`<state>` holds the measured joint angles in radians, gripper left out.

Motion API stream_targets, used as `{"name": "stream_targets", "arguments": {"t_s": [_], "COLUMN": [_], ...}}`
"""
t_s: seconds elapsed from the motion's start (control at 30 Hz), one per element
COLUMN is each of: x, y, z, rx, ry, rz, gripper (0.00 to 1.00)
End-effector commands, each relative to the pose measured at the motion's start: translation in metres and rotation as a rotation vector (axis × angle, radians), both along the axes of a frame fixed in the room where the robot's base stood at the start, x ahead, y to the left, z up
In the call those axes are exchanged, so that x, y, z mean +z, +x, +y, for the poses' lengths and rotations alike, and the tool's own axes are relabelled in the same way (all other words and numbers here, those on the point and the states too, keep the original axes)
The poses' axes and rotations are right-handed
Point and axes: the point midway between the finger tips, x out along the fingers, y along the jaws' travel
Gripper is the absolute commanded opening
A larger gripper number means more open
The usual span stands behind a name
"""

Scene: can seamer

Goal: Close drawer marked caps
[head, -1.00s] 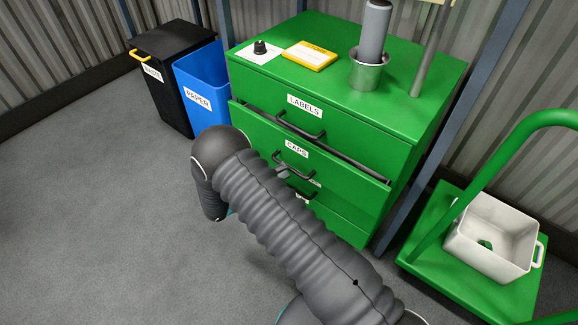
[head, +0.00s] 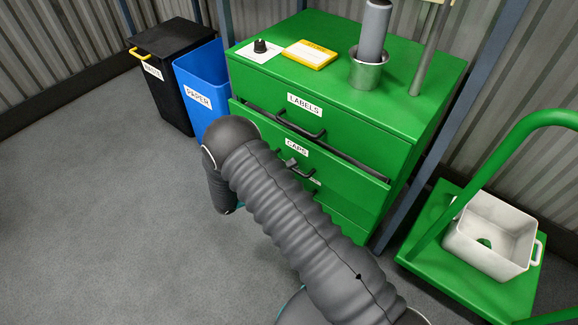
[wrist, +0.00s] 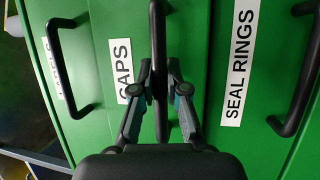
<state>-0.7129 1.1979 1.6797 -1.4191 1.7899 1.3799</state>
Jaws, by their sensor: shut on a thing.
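The drawer marked CAPS (head: 345,175) is the second one down in the green cabinet. It stands out a little, with a dark gap along its top edge. Its black handle (wrist: 158,40) runs upright through the middle of the wrist view, beside the CAPS label (wrist: 123,71). My gripper (wrist: 159,88) is shut on this handle, one finger on each side. In the head view my gripper (head: 291,163) is small and partly hidden by my arm, which also covers the lower left of the cabinet.
The LABELS drawer (head: 350,133) above looks shut. The SEAL RINGS drawer front (wrist: 262,75) lies beside the caps drawer in the wrist view. Blue PAPER (head: 205,75) and black waste (head: 165,90) bins stand left. A green cart (head: 500,297) with a white box (head: 485,245) stands right.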

Motion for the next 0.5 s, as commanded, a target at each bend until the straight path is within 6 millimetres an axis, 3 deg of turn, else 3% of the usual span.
{"name": "stream_targets", "arguments": {"t_s": [0.33, 0.5], "x": [-0.003, 0.0], "y": [0.025, 0.027], "z": [-0.02, -0.022], "rx": [-0.001, -0.001], "ry": [0.001, 0.001], "rz": [0.0, 0.0], "gripper": [0.0, 0.0]}}
